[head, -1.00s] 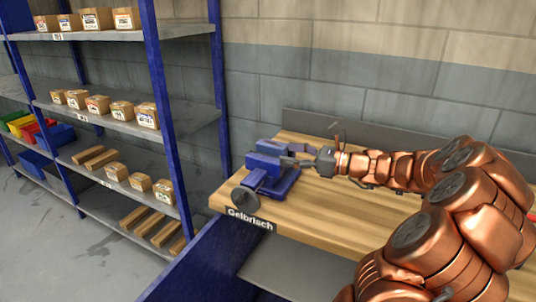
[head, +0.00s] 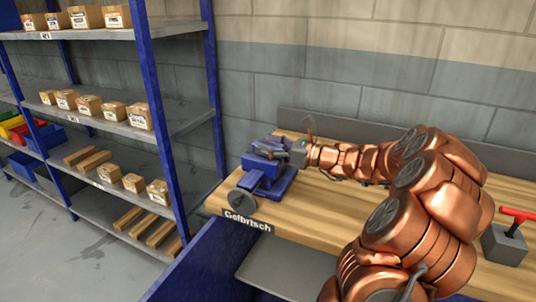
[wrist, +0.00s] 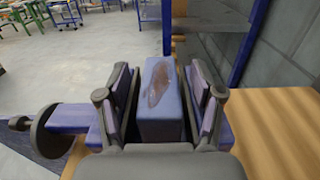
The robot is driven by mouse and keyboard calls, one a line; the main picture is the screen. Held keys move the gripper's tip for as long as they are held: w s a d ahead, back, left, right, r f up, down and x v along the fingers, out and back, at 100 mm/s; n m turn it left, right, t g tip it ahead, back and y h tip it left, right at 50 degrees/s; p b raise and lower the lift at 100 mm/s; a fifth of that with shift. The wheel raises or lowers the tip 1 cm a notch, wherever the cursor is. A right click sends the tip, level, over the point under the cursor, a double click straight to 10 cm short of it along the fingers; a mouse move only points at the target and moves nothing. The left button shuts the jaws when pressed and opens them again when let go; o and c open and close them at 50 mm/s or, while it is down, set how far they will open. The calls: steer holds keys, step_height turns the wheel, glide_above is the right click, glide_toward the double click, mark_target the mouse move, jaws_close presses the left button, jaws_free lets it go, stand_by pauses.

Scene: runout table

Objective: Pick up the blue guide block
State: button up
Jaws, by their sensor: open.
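The blue guide block (wrist: 160,100), with a rusty brown patch on top, stands between the two fingers of my open gripper (wrist: 161,95) in the wrist view. A narrow gap shows on each side of it. In the head view my gripper (head: 284,153) is at the blue vise-like fixture (head: 264,183) on the left end of the wooden bench. The block is hard to tell from the fixture there, and its lower part is hidden in the wrist view.
The wooden bench top (head: 330,212) is mostly clear. A grey block with a red T-handle (head: 518,215) is at its right. A blue-framed shelf with boxes (head: 140,116) stands left. A block wall (head: 400,75) is behind the bench.

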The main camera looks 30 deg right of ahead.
steer(key=shift+w+a, duration=0.1)
steer(key=shift+w, duration=0.05)
jaws_close()
stand_by(0.5)
